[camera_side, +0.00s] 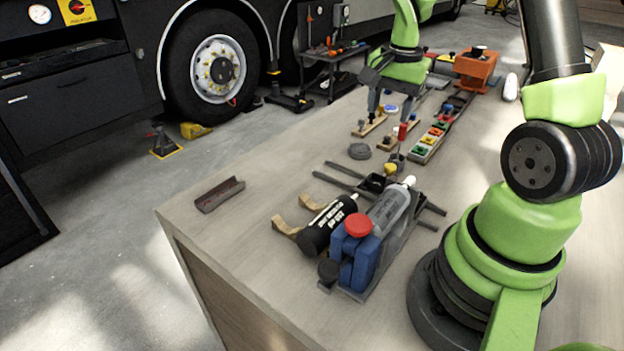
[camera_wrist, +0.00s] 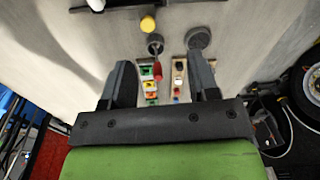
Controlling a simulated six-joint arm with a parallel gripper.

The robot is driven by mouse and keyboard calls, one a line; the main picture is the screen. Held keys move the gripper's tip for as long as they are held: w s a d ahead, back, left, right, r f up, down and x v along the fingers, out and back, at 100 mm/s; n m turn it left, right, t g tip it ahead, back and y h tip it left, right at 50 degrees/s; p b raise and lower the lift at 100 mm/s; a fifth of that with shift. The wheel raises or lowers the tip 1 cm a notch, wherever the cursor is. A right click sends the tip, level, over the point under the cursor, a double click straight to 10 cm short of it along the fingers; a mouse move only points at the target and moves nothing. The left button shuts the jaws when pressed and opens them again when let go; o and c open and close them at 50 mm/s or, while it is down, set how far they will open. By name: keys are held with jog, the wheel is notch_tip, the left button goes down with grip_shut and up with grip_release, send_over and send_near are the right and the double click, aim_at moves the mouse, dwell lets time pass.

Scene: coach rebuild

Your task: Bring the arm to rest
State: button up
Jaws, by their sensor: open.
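My gripper (camera_side: 389,114) is open above the far part of the workbench (camera_side: 262,228). Its two fingers point down over small parts on wooden strips. In the wrist view my gripper (camera_wrist: 163,78) shows both fingers spread wide. A red-topped part (camera_wrist: 158,72) and small coloured pieces (camera_wrist: 151,86) appear between the fingers, below them. I see nothing held. The exact height of the fingertips above the parts cannot be told.
A rail of coloured pieces (camera_side: 432,139) lies right of the gripper, with an orange vise-like block (camera_side: 476,68) behind. The bench's left part is mostly clear.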

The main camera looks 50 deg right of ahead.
jog(key=s+a+r+n+t, duration=0.25)
jog(key=a+r+n, duration=0.35)
jog(key=a+r, duration=0.55)
jog(key=s+a+r+n+t+y, duration=0.2)
jog(key=s+a+n, duration=0.4)
jog(key=a, duration=0.3)
jog(key=shift+s+r+t, duration=0.3)
jog(key=shift+s+t, duration=0.55)
jog(key=shift+s, duration=0.05)
